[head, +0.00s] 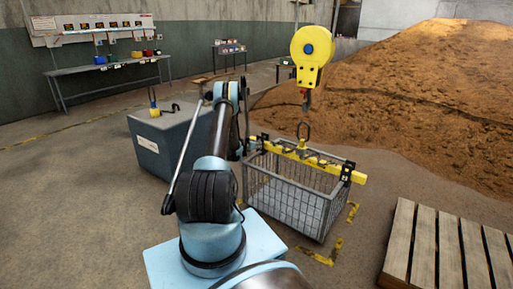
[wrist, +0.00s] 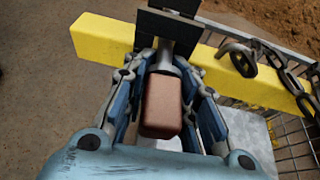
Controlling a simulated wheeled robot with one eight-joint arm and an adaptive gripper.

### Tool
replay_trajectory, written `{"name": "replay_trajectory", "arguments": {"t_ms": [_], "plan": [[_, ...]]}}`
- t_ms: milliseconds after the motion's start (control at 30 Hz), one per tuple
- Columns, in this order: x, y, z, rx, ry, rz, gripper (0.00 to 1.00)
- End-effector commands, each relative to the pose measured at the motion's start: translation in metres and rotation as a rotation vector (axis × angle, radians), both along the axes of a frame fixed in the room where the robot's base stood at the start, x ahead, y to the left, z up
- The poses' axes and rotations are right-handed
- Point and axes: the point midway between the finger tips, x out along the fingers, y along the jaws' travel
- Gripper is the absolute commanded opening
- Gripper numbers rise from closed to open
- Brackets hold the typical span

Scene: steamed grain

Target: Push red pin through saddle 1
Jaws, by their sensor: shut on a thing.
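The red pin shows in the wrist view as a reddish-brown block-shaped handle (wrist: 162,108) with a short silver shaft. My gripper (wrist: 166,92) is shut on the handle, one blue-padded finger on each side. The shaft points at a dark saddle plate (wrist: 165,30) that straddles the yellow beam (wrist: 102,38). The shaft's far end meets or is hidden at the plate; I cannot tell how deep it sits. In the head view a black saddle (head: 263,143) is at the beam's left end by my arm, which hides the pin. Another black saddle (head: 347,171) is at the right end.
A wire basket (head: 290,203) hangs or stands under the beam. A yellow hoist block (head: 311,55) with a hook is above it. A chain (wrist: 270,62) lies close right of my gripper. A grey cabinet (head: 160,145) is left; a pallet (head: 440,245) is right.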

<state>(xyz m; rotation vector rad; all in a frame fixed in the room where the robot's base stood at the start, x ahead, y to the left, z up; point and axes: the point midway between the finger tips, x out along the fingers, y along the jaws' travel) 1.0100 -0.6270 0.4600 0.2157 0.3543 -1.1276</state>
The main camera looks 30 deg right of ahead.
Motion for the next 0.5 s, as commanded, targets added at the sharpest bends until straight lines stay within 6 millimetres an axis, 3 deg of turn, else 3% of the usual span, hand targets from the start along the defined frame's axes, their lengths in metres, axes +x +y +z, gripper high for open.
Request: {"name": "replay_trajectory", "arguments": {"t_ms": [33,367,400,500], "plan": [[-0.0047,-0.007,0.0003,-0.001,0.003,-0.01,0.0],[-0.0037,-0.0052,0.0002,-0.002,0.003,-0.008,0.0],[-0.0036,-0.005,0.0003,-0.002,0.003,-0.008,0.33],[-0.003,-0.0043,0.0004,-0.001,0.002,-0.006,0.51]]}}
